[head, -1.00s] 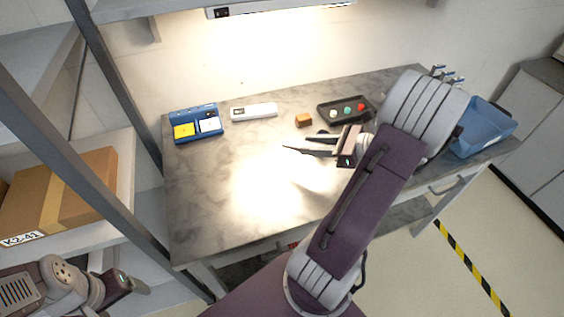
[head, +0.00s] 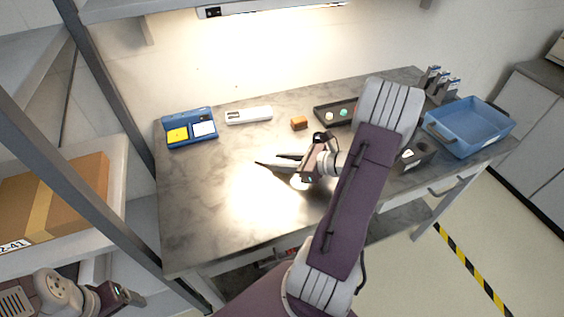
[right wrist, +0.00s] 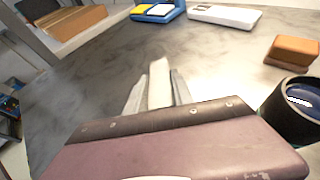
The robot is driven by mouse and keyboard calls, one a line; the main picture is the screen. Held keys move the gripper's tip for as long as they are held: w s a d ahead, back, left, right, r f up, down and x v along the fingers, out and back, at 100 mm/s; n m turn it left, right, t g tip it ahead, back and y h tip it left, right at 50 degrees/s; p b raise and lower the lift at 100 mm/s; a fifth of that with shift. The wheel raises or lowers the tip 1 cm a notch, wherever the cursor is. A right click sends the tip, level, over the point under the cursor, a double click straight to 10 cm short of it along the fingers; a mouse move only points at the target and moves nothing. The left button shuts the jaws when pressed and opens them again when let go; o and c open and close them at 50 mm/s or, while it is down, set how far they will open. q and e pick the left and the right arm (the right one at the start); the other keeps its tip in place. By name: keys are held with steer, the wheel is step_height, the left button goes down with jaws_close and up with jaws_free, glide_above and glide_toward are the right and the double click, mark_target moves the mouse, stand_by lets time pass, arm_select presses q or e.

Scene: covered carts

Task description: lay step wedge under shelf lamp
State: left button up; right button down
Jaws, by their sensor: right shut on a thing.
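My right gripper (head: 278,163) is over the bench at the upper edge of the bright pool of light. In the right wrist view its fingers (right wrist: 158,92) are shut on a pale, narrow bar, which I take to be the step wedge (right wrist: 159,78). The bar sticks out past the fingertips; its near part is hidden, and I cannot tell if it touches the bench. The shelf lamp (head: 275,8) is lit on the shelf's underside above the bench. My left gripper (head: 128,297) is low at the left, off the bench; its jaws are unclear.
On the marble bench (head: 200,225) stand a blue case (head: 190,142), a white device (head: 248,115), an orange block (head: 299,122), a dark tray (head: 323,115), a black loupe-like cylinder (right wrist: 292,112) and a blue bin (head: 468,128). The bench's front left is clear.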

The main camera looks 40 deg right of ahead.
steer(key=shift+f, duration=0.2)
steer(key=c, duration=1.1)
jaws_free()
steer(key=shift+r, duration=0.35)
steer(key=p+v, duration=0.1)
steer(key=v, duration=1.1)
